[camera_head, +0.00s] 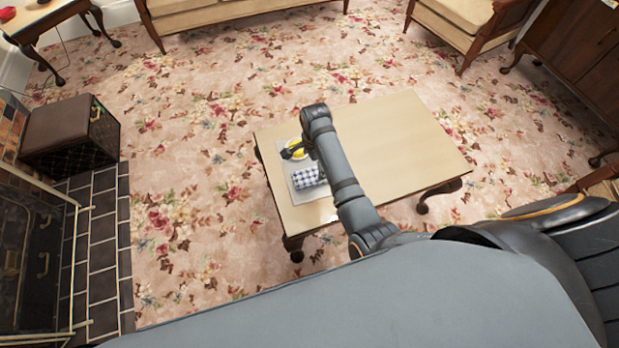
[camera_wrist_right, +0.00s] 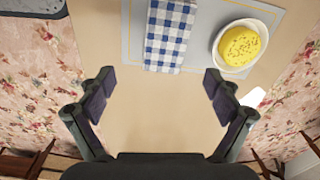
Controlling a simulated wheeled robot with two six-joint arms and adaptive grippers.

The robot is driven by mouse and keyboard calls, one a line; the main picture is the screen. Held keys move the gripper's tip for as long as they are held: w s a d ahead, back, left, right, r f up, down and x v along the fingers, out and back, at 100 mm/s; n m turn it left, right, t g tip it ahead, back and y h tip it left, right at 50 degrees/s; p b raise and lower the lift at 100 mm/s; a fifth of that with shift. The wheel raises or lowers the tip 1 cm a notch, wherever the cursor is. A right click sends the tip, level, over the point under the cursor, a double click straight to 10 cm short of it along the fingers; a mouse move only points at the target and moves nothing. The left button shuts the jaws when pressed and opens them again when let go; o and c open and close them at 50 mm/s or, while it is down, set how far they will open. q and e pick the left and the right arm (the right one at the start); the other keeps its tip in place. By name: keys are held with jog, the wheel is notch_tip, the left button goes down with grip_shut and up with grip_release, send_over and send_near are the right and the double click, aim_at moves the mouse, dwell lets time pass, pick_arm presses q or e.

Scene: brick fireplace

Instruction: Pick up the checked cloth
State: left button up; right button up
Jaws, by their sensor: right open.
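The blue-and-white checked cloth (camera_head: 307,178) lies folded on a pale grey placemat (camera_head: 318,192) on the low wooden table. In the right wrist view the cloth (camera_wrist_right: 170,36) lies at the top, beyond the fingertips and between their lines. My right gripper (camera_wrist_right: 158,82) is open and empty above the table. In the head view my right gripper (camera_head: 292,150) shows small, over the bowl side of the placemat, beside the cloth. My left gripper is not in view.
A white bowl (camera_wrist_right: 216,52) with yellow food (camera_wrist_right: 240,45) stands on the placemat beside the cloth. The table (camera_head: 400,130) is otherwise bare on its right side. A stool (camera_head: 58,124), fireplace and seats stand around on the floral carpet.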

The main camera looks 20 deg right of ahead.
jog(key=w+a+m, duration=0.2)
jog(key=b, duration=0.1)
send_over(310, 176)
jog(key=f, duration=0.5)
jog(key=shift+w+a, duration=0.2)
jog(key=shift+a, duration=0.2)
jog(key=f, duration=0.1)
jog(key=f+b, duration=0.1)
jog(key=f, duration=0.2)
jog(key=shift+s+d+f+b, duration=0.1)
jog(key=shift+s+d+b, duration=0.05)
jog(key=shift+d+b, duration=0.2)
jog(key=shift+f, duration=0.5)
jog(key=c, duration=1.2)
jog(key=shift+c, duration=0.2)
